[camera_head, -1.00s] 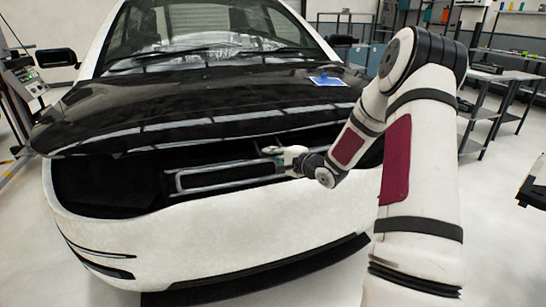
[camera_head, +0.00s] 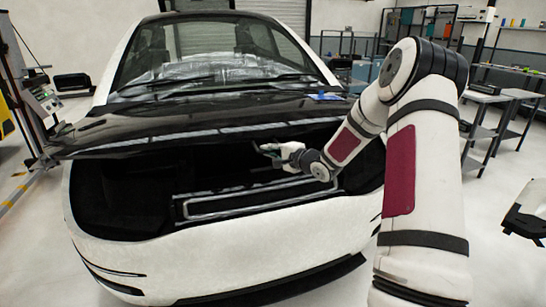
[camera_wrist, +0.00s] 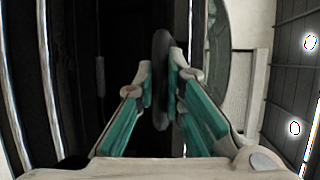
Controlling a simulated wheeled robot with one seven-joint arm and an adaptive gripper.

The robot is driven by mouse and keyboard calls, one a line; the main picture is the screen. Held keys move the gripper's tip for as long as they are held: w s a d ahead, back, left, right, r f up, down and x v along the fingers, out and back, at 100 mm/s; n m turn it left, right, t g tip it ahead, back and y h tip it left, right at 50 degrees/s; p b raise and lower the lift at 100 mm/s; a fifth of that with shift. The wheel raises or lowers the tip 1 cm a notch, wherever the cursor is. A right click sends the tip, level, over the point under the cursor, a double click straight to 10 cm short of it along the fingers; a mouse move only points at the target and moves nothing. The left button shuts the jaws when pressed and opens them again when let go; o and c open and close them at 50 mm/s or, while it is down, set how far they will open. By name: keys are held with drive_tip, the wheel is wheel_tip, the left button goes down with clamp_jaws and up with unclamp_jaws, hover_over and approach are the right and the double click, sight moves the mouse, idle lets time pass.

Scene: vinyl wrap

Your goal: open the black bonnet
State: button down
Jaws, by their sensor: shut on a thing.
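The black bonnet (camera_head: 200,122) of the white car is tilted up at its front edge, with a dark gap beneath it. My gripper (camera_head: 268,150) is at the bonnet's front edge, right of its middle, with my arm reaching in from the right. In the wrist view my gripper (camera_wrist: 164,85) has its teal-lined fingers shut on a thin dark edge that runs between them. That edge looks like the bonnet's lip, though the head view shows the contact only small.
Under the bonnet is a dark bay with a silver-framed panel (camera_head: 240,200). The white front bumper (camera_head: 220,255) lies below it. A blue object (camera_head: 326,96) rests on the bonnet's right rear. Shelving and benches (camera_head: 490,95) stand at the right; a cart (camera_head: 40,100) stands at the left.

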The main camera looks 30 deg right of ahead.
wheel_tip(320, 180, up, 16)
drive_tip(key=w+p, duration=0.2)
drive_tip(key=p, duration=0.7)
drive_tip(key=shift+w+d+f, duration=0.15)
drive_tip(key=shift+d, duration=0.15)
drive_tip(key=c, duration=1.7)
unclamp_jaws()
drive_tip(key=shift+o, duration=0.2)
